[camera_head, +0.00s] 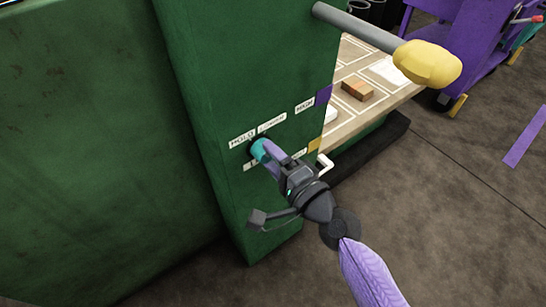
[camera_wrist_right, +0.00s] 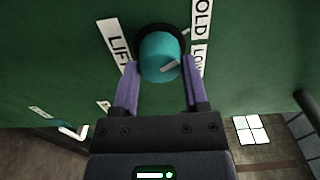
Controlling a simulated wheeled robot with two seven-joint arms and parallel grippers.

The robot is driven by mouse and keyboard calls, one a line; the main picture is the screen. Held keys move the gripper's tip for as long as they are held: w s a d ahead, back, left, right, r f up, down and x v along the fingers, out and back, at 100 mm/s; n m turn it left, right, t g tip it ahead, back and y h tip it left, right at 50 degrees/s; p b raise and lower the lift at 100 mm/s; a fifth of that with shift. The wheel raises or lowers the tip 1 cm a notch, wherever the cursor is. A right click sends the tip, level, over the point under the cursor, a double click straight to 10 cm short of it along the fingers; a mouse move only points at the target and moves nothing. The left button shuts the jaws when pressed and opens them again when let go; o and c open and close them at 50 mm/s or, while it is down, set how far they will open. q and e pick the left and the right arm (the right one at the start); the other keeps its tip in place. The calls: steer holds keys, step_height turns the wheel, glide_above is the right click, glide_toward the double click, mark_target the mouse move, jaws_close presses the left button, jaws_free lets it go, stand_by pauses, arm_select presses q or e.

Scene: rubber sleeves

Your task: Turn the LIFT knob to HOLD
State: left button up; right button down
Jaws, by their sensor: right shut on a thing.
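The teal LIFT knob (camera_head: 258,149) sits on the narrow face of the green machine. In the right wrist view the knob (camera_wrist_right: 158,52) has a dark collar and a short grey mark on its face, which slants toward the right-hand labels. The HOLD label (camera_head: 242,139) is just above the knob in the head view. The LOWER label (camera_head: 272,122) is beside it, up and right. The LIFT label (camera_wrist_right: 118,45) shows in the wrist view. My right gripper (camera_head: 263,150) is shut on the knob, one purple finger on each side. My left gripper is out of view.
A HIGH label (camera_head: 304,104) is farther right on the panel. A grey bar with a yellow end (camera_head: 428,62) sticks out above. A white hook-shaped handle (camera_head: 325,166) is right of the gripper.

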stand_by(0.3)
steer(key=shift+c, duration=0.5)
jaws_free()
steer(key=v, duration=1)
steer(key=shift+b, duration=0.35)
